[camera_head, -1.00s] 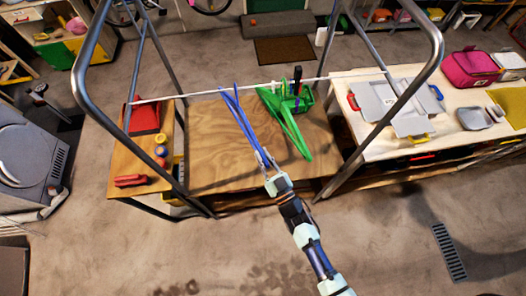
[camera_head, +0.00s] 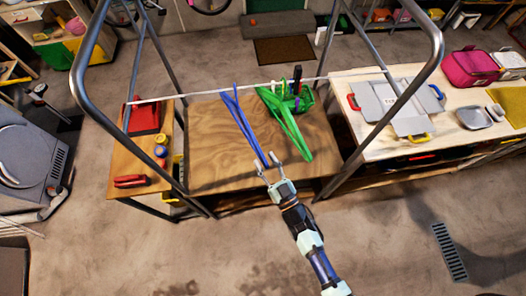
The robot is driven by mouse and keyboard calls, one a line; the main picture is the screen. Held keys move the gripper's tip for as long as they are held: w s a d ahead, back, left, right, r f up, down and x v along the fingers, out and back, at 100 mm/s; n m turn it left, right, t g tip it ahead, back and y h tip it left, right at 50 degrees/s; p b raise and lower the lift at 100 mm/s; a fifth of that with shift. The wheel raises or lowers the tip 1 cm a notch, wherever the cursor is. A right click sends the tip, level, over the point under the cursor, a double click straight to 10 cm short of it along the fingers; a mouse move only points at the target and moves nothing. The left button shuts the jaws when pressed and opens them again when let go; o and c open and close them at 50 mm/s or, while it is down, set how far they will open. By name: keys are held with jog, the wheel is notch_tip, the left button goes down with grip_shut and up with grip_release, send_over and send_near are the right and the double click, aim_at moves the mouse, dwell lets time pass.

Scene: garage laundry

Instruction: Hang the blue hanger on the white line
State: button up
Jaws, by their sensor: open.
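The blue hanger (camera_head: 241,122) hangs at the white line (camera_head: 210,92), its upper end at the line and its long body slanting down toward me. How its hook sits on the line is too small to tell. A green hanger (camera_head: 292,128) hangs at the line to the right of the blue one.
A green basket (camera_head: 303,98) with clothespins and a dark upright item stands behind the green hanger. A metal frame (camera_head: 92,50) carries the line on both sides. A wooden table (camera_head: 215,150) lies below. A right-hand workbench (camera_head: 375,150) holds grey cases.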

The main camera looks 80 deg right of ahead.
jog(key=v, duration=1)
jog(key=shift+r, duration=0.15)
